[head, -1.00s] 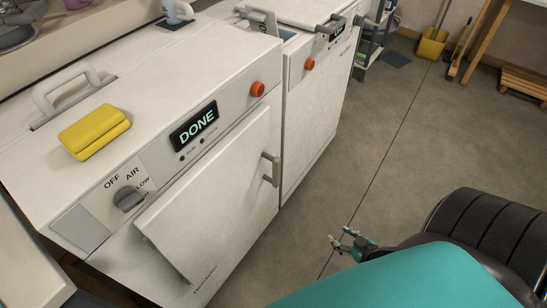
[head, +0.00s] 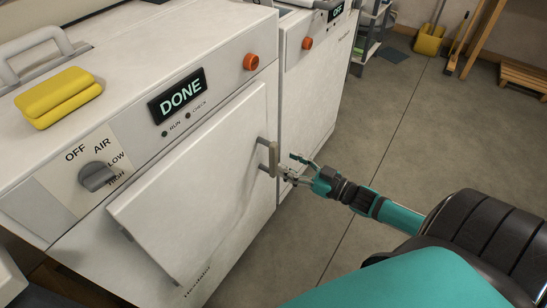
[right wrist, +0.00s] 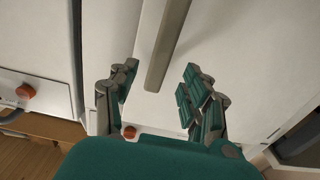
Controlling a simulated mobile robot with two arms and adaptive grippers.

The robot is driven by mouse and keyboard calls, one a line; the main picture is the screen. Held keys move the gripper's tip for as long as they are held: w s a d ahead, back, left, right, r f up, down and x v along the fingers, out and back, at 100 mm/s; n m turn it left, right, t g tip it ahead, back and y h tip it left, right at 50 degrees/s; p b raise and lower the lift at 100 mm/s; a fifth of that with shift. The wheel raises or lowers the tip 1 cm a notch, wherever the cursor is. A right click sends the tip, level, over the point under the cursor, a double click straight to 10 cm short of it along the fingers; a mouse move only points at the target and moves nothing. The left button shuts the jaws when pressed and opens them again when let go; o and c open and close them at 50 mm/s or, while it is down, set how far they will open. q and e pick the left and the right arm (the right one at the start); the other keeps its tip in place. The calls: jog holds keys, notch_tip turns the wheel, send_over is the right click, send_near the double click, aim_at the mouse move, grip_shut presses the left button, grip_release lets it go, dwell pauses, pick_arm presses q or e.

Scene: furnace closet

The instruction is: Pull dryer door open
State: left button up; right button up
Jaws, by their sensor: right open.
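The white dryer (head: 110,262) stands at the left with a lit "DONE" display. A grey upright handle (head: 268,157) sits at the door's right edge. My right gripper (head: 287,172) is right beside the handle, with its fingers apart. In the right wrist view, the handle (right wrist: 170,45) reaches down between the two open fingers of the gripper (right wrist: 158,92); contact is not visible. My left gripper is not in view.
A second white machine (head: 313,95) with an "OFF" display stands just beyond the dryer. The concrete floor (head: 400,135) to the right is clear. A yellow dustpan (head: 429,40) stands at the back.

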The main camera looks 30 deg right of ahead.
aim_at(276, 157)
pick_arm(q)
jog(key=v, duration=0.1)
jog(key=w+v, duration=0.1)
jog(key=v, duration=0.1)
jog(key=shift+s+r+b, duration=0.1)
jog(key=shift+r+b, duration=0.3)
pick_arm(e)
jog(key=x, duration=0.6)
jog(key=shift+c, duration=0.3)
grip_shut()
